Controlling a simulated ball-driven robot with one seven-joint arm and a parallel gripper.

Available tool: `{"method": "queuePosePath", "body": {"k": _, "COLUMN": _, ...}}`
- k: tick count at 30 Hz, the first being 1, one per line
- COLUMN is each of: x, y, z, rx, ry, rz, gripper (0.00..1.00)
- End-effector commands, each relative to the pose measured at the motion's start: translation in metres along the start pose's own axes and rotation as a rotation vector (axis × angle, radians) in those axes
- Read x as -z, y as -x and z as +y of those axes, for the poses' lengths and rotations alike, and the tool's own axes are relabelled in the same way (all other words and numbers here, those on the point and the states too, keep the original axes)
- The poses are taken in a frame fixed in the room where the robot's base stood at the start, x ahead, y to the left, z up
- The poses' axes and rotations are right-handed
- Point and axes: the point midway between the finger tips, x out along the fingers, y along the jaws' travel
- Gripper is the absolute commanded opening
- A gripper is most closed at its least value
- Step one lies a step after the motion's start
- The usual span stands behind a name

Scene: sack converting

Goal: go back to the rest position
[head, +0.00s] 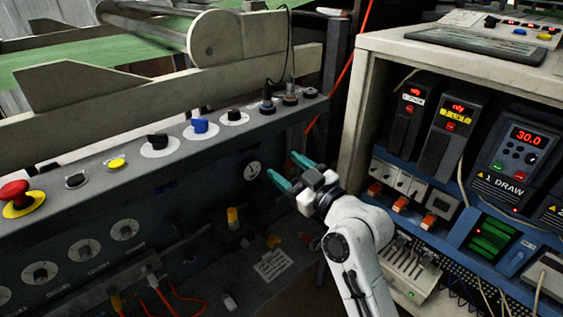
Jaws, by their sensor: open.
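My gripper (291,172) is in the middle of the head view, at the end of my white arm. Its two teal fingers are spread apart with nothing between them. They point left toward the dark front panel of the grey machine console (130,185). I cannot tell how much space is between the fingertips and the panel.
A red emergency button (15,194), a blue knob (200,125) and black knobs line the console top. At right, an open cabinet (352,120) holds drives with red displays (527,136). Orange-ended cables (160,290) hang lower left. A dark gap separates console and cabinet.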

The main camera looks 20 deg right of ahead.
Motion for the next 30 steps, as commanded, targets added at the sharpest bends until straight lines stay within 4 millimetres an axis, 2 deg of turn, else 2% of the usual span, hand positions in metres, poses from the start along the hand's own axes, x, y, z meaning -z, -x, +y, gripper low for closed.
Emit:
{"method": "queuePosePath", "body": {"k": 14, "x": -0.001, "y": 0.001, "z": -0.001, "rx": 0.002, "ry": -0.002, "rz": -0.004, "gripper": 0.6}}
{"method": "queuePosePath", "body": {"k": 17, "x": -0.015, "y": 0.007, "z": -0.011, "rx": 0.02, "ry": -0.024, "rz": -0.05, "gripper": 0.6}}
{"method": "queuePosePath", "body": {"k": 19, "x": -0.035, "y": 0.018, "z": -0.025, "rx": 0.045, "ry": -0.058, "rz": -0.125, "gripper": 0.6}}
{"method": "queuePosePath", "body": {"k": 23, "x": -0.092, "y": 0.061, "z": -0.062, "rx": 0.1, "ry": -0.15, "rz": -0.357, "gripper": 0.6}}
{"method": "queuePosePath", "body": {"k": 26, "x": -0.137, "y": 0.108, "z": -0.088, "rx": 0.124, "ry": -0.225, "rz": -0.567, "gripper": 0.6}}
{"method": "queuePosePath", "body": {"k": 30, "x": -0.187, "y": 0.186, "z": -0.115, "rx": 0.12, "ry": -0.314, "rz": -0.864, "gripper": 0.6}}
